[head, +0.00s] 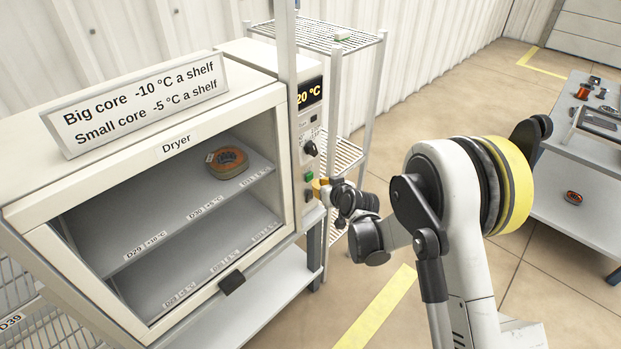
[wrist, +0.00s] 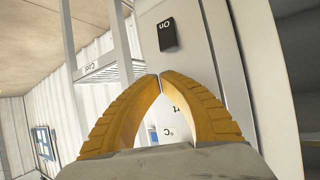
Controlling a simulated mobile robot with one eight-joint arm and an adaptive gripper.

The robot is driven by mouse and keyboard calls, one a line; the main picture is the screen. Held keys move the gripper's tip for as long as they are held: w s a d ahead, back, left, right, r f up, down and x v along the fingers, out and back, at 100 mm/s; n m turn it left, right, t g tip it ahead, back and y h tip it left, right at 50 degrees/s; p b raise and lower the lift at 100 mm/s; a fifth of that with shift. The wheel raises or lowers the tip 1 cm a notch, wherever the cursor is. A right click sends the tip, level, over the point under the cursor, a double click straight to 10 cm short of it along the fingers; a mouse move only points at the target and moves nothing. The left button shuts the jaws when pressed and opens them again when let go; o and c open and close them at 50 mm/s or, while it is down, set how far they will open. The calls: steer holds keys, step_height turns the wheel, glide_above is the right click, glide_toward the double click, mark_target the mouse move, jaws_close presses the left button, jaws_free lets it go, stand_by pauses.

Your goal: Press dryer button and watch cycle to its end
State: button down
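The dryer (head: 160,255) stands at the left in the head view. One round core with an orange ring (head: 226,163) lies on its upper shelf. Its right-hand control panel (head: 306,125) carries a display (head: 309,94) showing yellow digits that read about 20 °C, a dark knob (head: 310,148) and a green button (head: 309,176). My gripper (head: 319,188) is at the lower part of this panel, just below and right of the green button; contact cannot be told. In the wrist view its orange fingers (wrist: 160,76) are shut tip to tip, empty, partly hiding panel labels. A black switch marked "On" (wrist: 167,34) shows beyond them.
A sign on the dryer (head: 140,103) reads big core -10 °C, small core -5 °C a shelf. A wire rack (head: 345,40) stands behind the panel. A grey table (head: 575,175) with parts is at the right. Floor between is open.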

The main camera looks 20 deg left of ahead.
steer(key=shift+a, duration=0.1)
steer(key=shift+w+a, duration=0.15)
steer(key=shift+a, duration=0.15)
steer(key=shift+w+a, duration=0.15)
steer(key=shift+a, duration=0.25)
stand_by(0.8)
stand_by(0.3)
steer(key=shift+s+d, duration=0.3)
steer(key=shift+d, duration=0.45)
steer(key=shift+d, duration=0.15)
steer(key=d, duration=0.1)
steer(key=s+d, duration=0.1)
steer(key=d, duration=0.1)
steer(key=s+d, duration=0.1)
steer(key=shift+d, duration=0.2)
steer(key=shift+r, duration=0.1)
